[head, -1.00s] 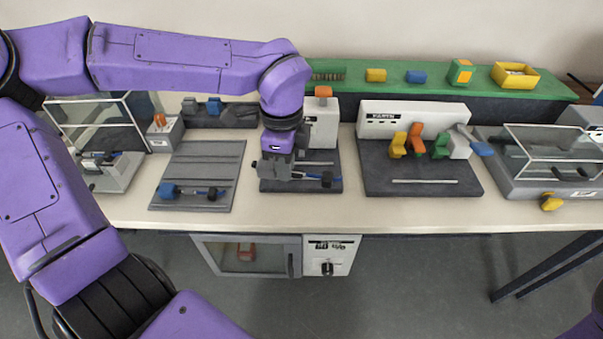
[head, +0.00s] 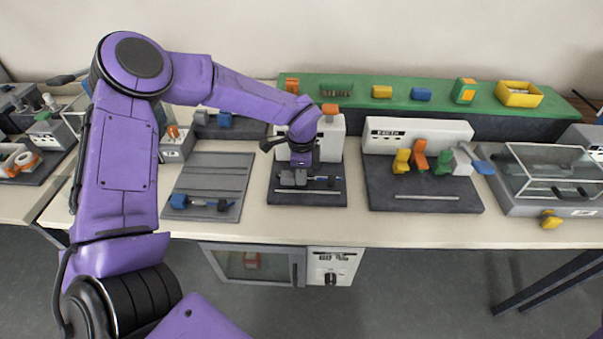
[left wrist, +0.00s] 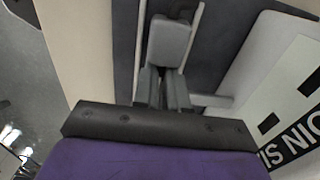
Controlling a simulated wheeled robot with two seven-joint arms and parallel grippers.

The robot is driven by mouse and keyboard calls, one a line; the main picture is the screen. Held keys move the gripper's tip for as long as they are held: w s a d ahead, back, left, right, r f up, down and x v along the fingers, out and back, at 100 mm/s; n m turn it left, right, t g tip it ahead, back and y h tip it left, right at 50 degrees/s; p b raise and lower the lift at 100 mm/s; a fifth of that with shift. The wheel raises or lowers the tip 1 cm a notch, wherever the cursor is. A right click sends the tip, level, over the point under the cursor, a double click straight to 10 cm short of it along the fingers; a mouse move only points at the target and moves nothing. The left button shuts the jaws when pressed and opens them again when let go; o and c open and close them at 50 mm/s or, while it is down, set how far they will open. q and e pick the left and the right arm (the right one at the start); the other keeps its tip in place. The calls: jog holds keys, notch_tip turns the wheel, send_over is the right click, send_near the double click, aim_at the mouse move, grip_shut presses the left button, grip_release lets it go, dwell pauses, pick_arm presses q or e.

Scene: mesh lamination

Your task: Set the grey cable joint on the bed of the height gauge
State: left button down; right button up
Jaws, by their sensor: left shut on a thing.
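The grey cable joint (head: 294,178) is in my left gripper (head: 301,168), low over the dark bed (head: 306,199) of the white unit with an orange top (head: 330,142), which I take to be the height gauge. A blue and dark cable end sticks out to the right of the joint. In the left wrist view the fingers (left wrist: 163,92) are close together, with a grey block of the joint (left wrist: 170,40) at their tips. I cannot tell whether the joint touches the bed. My right gripper is not in view.
Left of the bed is a grey grooved tray (head: 212,165) with a blue-ended cable joint (head: 195,203). To the right stands another white unit (head: 418,134) with coloured levers. A green shelf (head: 350,88) runs behind.

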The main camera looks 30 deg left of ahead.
pick_arm(q)
jog(key=shift+f, duration=0.45)
jog(key=shift+f+b, duration=0.15)
jog(key=shift+b, duration=0.15)
jog(key=c, duration=1.4)
grip_release()
jog(key=shift+c, duration=0.2)
jog(key=shift+r+p, duration=0.4)
jog(key=shift+p, duration=0.05)
notch_tip(320, 180, up, 12)
jog(key=b, duration=0.2)
jog(key=shift+f, duration=0.15)
